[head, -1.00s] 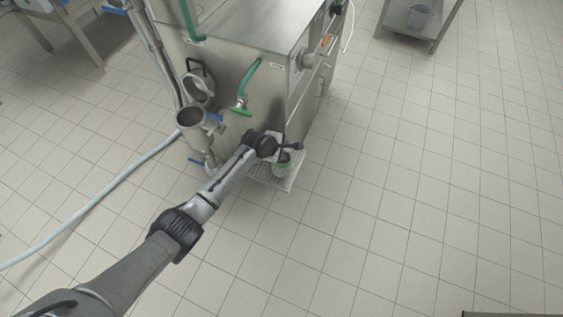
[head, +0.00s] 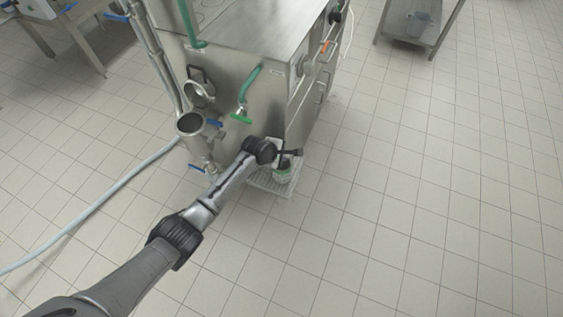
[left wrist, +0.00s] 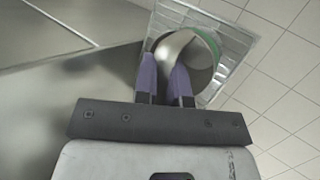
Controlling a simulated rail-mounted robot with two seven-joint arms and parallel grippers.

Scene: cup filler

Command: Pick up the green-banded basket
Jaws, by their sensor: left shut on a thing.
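The green-banded basket (head: 283,173) is a small metal vessel at the foot of the steel machine, over a pale slatted tray (head: 260,182). My left gripper (head: 284,156) is at its top and hides part of it in the head view. In the left wrist view, the purple fingers of my left gripper (left wrist: 164,66) are shut on the wall of the basket (left wrist: 201,58), whose green band shows at its right. I cannot tell whether the basket touches the tray. My right gripper is not in view.
The steel machine (head: 270,95) stands close behind the basket, with a green-handled tap (head: 241,116) and an open pipe funnel (head: 190,124) to the left. A pale hose (head: 90,212) lies on the floor.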

